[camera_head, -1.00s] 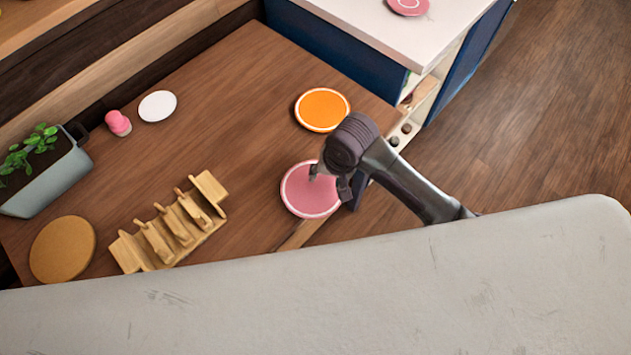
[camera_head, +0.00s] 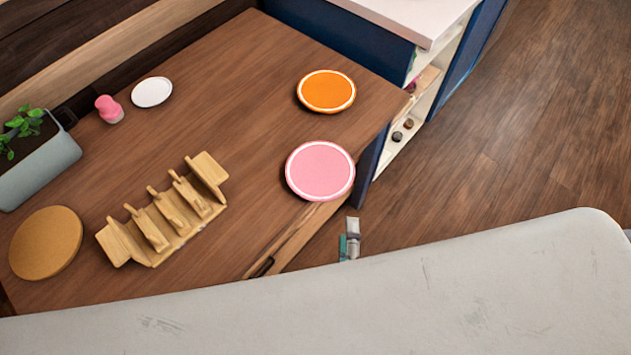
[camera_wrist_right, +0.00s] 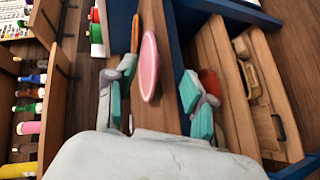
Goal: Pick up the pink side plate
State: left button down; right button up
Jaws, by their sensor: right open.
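The pink side plate (camera_head: 320,171) with a white ring lies flat on the wooden counter, its near side at the front edge. In the right wrist view the plate (camera_wrist_right: 149,66) shows nearly edge-on, ahead of the counter's edge. My right gripper (camera_head: 350,240) shows only in small part, off the counter's front edge and nearer than the plate. In the right wrist view its two teal-padded fingers (camera_wrist_right: 158,80) stand wide apart, one on each side of the plate's line. The gripper is open and empty, and I see no contact. My left gripper is not in view.
An orange plate (camera_head: 326,91) lies behind the pink one. A wooden rack (camera_head: 165,213), round cork mat (camera_head: 46,243), white disc (camera_head: 152,92), pink shaker (camera_head: 109,109) and potted plant (camera_head: 36,160) stand left. A white-topped blue cabinet (camera_head: 410,20) is at the back right.

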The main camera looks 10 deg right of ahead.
jog(key=s+a+n+t+y, duration=0.1)
jog(key=s+a+n, duration=0.1)
jog(key=a+n, duration=0.1)
jog(key=p, duration=0.2)
send_near(329, 193)
jog(key=w, duration=0.4)
jog(key=x, duration=0.3)
jog(key=f+p+x, duration=0.1)
jog(key=x, duration=0.1)
jog(key=shift+w+d+f, duration=0.1)
jog(key=shift+w+d, duration=0.05)
jog(key=shift+d, duration=0.15)
jog(key=shift+w+f, duration=0.2)
jog(key=shift+w, duration=0.1)
jog(key=shift+c, duration=0.3)
grip_shut()
